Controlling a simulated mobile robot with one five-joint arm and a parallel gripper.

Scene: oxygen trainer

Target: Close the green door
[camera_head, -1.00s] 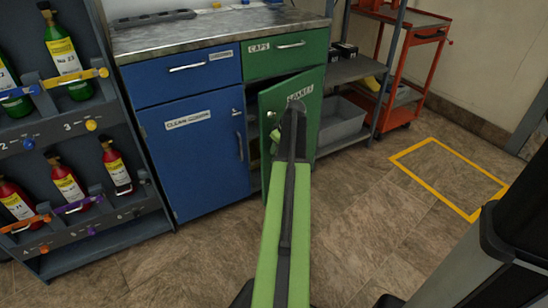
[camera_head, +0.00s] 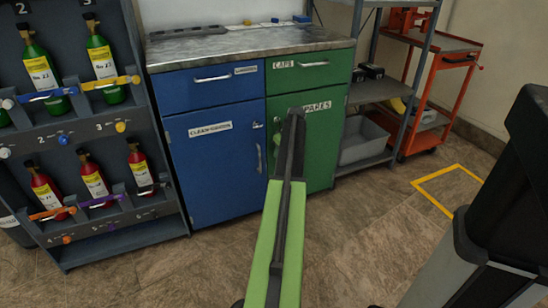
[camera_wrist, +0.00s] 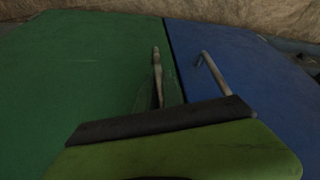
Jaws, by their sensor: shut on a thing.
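The green door (camera_head: 322,140), labelled "PARES" or similar, stands in the cabinet front and looks flush with its frame, to the right of the blue door (camera_head: 215,170). My gripper (camera_head: 293,114) is at the door's upper left part, and my arm hides some of the door. In the wrist view the green door (camera_wrist: 80,65) fills the left and the blue door (camera_wrist: 265,75) the right, with a narrow dark seam between them. The green door's handle (camera_wrist: 157,70) stands close to the seam, and my gripper is shut on it. The fingertips are largely hidden.
A green drawer (camera_head: 312,66) and a blue drawer (camera_head: 212,85) sit above the doors. A bottle rack (camera_head: 95,150) stands at the left. Grey shelves (camera_head: 385,92) and an orange cart (camera_head: 440,62) stand at the right.

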